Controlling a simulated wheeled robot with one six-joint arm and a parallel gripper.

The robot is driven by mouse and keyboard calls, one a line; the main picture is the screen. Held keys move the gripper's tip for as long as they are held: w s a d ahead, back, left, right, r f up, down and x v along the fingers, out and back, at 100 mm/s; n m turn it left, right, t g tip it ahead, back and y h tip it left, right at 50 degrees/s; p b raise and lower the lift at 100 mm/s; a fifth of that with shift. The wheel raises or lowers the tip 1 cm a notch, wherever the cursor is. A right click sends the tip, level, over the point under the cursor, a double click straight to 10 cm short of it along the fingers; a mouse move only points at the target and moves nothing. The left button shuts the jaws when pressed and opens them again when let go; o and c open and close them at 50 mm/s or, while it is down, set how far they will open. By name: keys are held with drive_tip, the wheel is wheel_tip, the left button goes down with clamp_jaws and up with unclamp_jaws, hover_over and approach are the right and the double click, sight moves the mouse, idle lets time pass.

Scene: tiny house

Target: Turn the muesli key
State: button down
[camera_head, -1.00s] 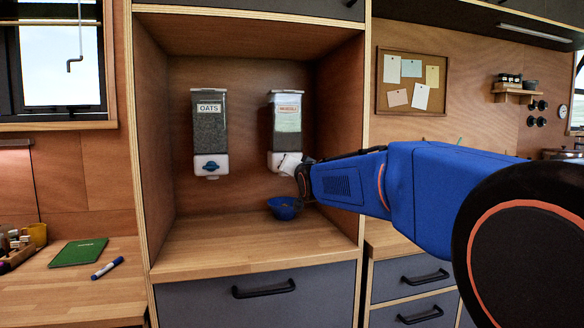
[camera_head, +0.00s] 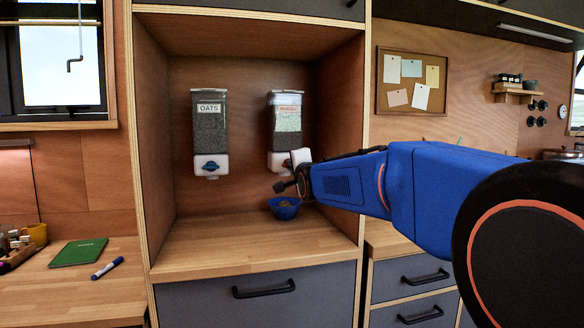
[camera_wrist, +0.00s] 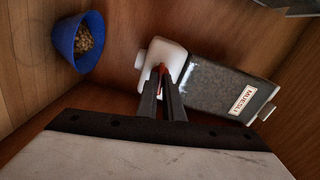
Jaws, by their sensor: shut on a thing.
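The muesli dispenser hangs on the niche's back wall at the right, its clear container (camera_head: 288,117) part full. In the wrist view it shows tilted, with its MUESLI label and white outlet housing (camera_wrist: 168,52). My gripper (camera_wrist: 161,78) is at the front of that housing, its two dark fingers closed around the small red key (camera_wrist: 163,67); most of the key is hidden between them. A blue bowl (camera_head: 285,213) stands on the counter below the dispenser. The wrist view shows brown muesli pieces in this bowl (camera_wrist: 62,46).
The oats dispenser (camera_head: 210,125) with its blue key hangs to the left. The niche's right wall (camera_head: 342,140) is close to my arm. The wooden counter (camera_head: 215,245) is clear to the left of the bowl.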

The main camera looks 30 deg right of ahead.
drive_tip(key=shift+f+m, duration=0.1)
drive_tip(key=shift+m, duration=0.7)
drive_tip(key=c, duration=1.9)
unclamp_jaws()
drive_tip(key=shift+s, duration=0.1)
drive_tip(key=v, duration=1.7)
drive_tip(key=shift+s, duration=0.15)
